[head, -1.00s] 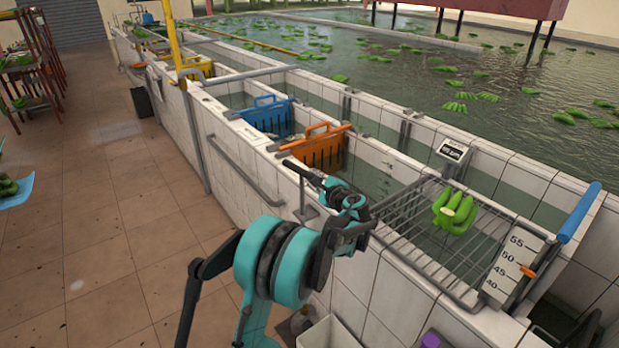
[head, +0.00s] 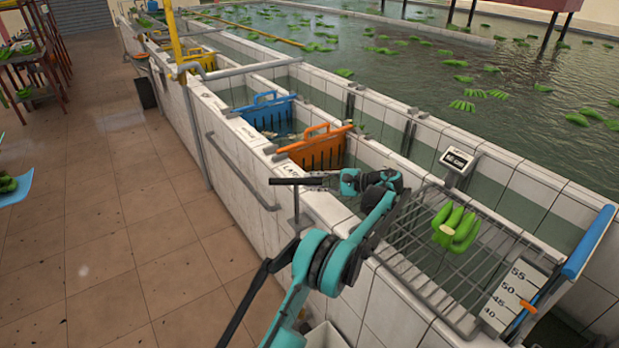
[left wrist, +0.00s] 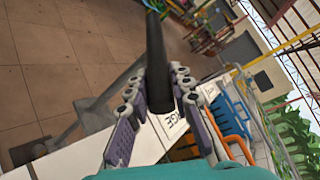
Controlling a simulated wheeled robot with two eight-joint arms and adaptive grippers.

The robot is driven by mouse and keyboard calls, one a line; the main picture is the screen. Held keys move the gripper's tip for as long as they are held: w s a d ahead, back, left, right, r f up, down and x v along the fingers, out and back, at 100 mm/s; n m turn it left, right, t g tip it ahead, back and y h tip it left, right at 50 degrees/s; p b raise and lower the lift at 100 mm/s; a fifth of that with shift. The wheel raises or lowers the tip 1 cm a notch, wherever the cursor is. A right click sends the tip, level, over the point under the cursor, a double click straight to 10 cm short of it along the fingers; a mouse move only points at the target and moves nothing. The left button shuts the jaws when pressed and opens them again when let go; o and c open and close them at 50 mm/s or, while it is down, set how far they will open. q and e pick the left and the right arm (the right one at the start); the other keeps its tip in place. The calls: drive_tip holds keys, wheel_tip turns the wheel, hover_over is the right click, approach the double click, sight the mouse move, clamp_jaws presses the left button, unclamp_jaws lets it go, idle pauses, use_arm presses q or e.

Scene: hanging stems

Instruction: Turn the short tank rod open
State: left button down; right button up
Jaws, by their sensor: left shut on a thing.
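The short tank rod is an upright metal post (head: 296,206) on the near wall of the tank. A dark crossbar handle (head: 286,181) sits at its top and points left and right in the head view. My left gripper (head: 319,181) is shut on the right part of this handle, with the arm reaching in from below. In the left wrist view the dark bar (left wrist: 155,45) runs between the two fingers of the gripper (left wrist: 158,85). The fingers hide part of the bar. My right gripper is not in view.
An orange crate (head: 316,150) and a blue crate (head: 266,114) stand in the tank behind the rod. A wire rack (head: 410,236) with green bananas (head: 456,227) lies to the right. A rail (head: 240,172) runs along the outer wall. The tiled floor at left is clear.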

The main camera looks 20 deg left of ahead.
use_arm(q)
drive_tip(key=shift+w+a+n+g, duration=0.15)
drive_tip(key=shift+n+g, duration=0.25)
drive_tip(key=shift+g, duration=0.3)
drive_tip(key=c, duration=1.3)
unclamp_jaws()
drive_tip(key=v, duration=0.7)
drive_tip(key=shift+w+d+r, duration=0.1)
drive_tip(key=shift+w+d, duration=0.05)
drive_tip(key=shift+d, duration=0.05)
